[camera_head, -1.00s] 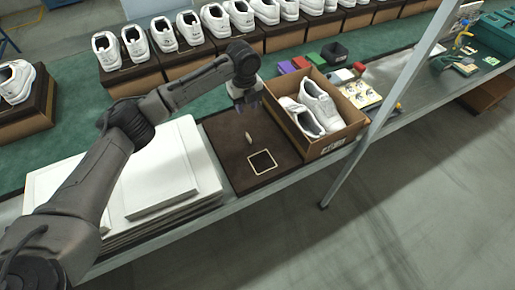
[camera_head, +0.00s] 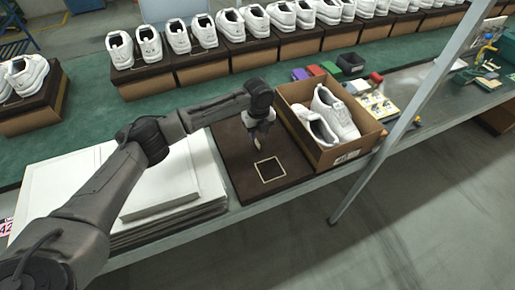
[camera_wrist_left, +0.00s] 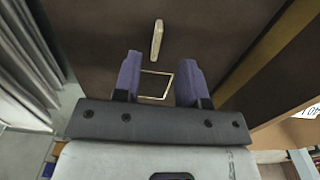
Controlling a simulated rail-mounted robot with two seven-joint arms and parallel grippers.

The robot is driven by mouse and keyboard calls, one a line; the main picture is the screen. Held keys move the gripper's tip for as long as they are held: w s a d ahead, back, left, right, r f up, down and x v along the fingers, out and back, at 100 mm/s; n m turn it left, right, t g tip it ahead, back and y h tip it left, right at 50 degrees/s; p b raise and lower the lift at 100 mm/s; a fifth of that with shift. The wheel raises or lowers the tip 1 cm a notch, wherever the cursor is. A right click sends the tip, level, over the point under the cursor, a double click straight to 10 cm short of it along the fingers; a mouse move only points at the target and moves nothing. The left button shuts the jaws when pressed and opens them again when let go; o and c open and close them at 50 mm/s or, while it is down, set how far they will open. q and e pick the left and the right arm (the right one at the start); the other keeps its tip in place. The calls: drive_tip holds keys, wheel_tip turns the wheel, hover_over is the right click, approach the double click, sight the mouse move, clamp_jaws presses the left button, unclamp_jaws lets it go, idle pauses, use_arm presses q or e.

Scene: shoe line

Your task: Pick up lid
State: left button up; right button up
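A flat dark brown panel (camera_head: 232,158) that looks like the lid lies on the bench, left of the open shoe box (camera_head: 322,158). It has a pale square outline (camera_head: 270,169) and a small pale upright tab (camera_head: 257,149). My left gripper (camera_head: 257,137) hangs low above the panel, close to the tab. In the left wrist view, its two purple fingers (camera_wrist_left: 160,62) are apart with nothing between them. There the tab (camera_wrist_left: 157,40) lies just beyond the fingertips, with a gap visible. My right gripper is in no view.
The shoe box holds white shoes (camera_head: 335,112). A stack of white boards (camera_head: 177,188) lies left of the panel. Small coloured boxes (camera_head: 316,71) and a card tray (camera_head: 375,106) sit behind and right. Boxes topped with white shoes line the back. A grey post (camera_head: 410,105) stands right.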

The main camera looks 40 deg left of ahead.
sight(257, 142)
use_arm(q)
drive_tip(key=shift+s+f+b, duration=0.15)
drive_tip(key=shift+f+b, duration=0.45)
drive_tip(key=shift+f, duration=0.75)
drive_tip(key=shift+s+f+b, duration=0.1)
drive_tip(key=shift+f+b, duration=0.5)
drive_tip(key=shift+f, duration=0.7)
drive_tip(key=shift+c, duration=0.5)
clamp_jaws()
drive_tip(key=shift+r, duration=0.1)
